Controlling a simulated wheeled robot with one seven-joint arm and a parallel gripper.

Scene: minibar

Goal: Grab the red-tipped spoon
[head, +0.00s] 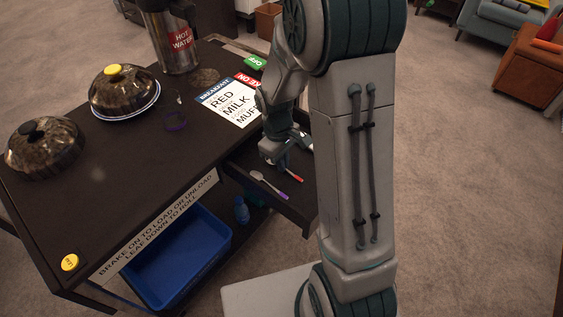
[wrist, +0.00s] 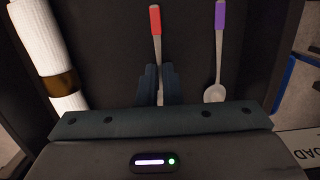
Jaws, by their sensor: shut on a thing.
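The red-tipped spoon (wrist: 155,22) lies in the open drawer (head: 246,168); its red end points away from my gripper in the wrist view. My gripper (wrist: 158,88) is shut on the spoon's metal part, one finger on each side. The spoon's far end is hidden behind the gripper body. In the head view my gripper (head: 281,158) reaches down into the drawer, and the red tip (head: 298,178) shows beside it. A purple-tipped spoon (wrist: 217,60) lies to the right in the wrist view, apart from my fingers.
A rolled white napkin (wrist: 48,50) with a brown band lies at the drawer's left in the wrist view. The dark cart top (head: 140,165) holds two domed dishes, a hot water urn (head: 172,40) and a menu card (head: 228,102). A blue bin (head: 180,258) sits below.

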